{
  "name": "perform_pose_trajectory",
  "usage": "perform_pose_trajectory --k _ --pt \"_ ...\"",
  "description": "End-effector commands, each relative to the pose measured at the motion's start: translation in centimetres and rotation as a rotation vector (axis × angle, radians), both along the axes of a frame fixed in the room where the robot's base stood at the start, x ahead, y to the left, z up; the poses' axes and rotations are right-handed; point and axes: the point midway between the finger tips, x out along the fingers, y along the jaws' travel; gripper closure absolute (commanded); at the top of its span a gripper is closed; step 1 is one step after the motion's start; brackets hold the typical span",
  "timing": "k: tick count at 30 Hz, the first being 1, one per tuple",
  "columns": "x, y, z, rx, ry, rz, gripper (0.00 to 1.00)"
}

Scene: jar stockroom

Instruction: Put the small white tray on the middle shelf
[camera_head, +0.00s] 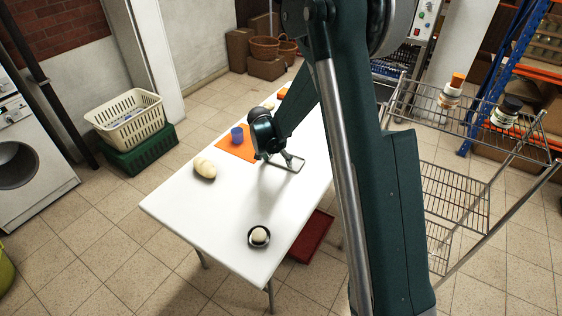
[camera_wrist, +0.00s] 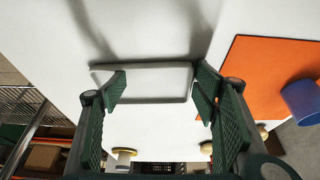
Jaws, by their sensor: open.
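The small white tray (camera_wrist: 140,84) lies on the white table in the wrist view, a pale rectangle with a raised rim, hard to tell from the tabletop. My gripper (camera_wrist: 160,88) is open, with one green finger at the tray's left part and the other by its right end; I cannot tell whether they touch it. In the head view my gripper (camera_head: 287,161) is low over the table, and the tray is hard to make out there. The wire rack's middle shelf (camera_head: 455,195) is at the right, partly behind my arm, and its visible part looks empty.
The table (camera_head: 210,215) also holds an orange mat (camera_head: 232,148), a blue cup (camera_head: 237,134), a pale loaf-like item (camera_head: 204,169) and a dark-rimmed bowl (camera_head: 259,237). Jars (camera_head: 505,111) stand on the rack's top shelf.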

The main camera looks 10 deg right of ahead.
Motion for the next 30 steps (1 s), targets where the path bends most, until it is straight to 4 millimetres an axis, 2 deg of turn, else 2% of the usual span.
perform_pose_trajectory --k 2,12,26,30 --pt "-0.12 -0.12 -0.08 -0.001 0.003 -0.001 0.55" --pt "-0.36 -0.35 -0.3 -0.004 0.006 -0.004 1.0" --pt "-0.36 -0.32 -0.34 -0.002 0.006 -0.004 1.0" --pt "-0.32 -0.28 0.17 -0.002 0.006 -0.003 1.0"
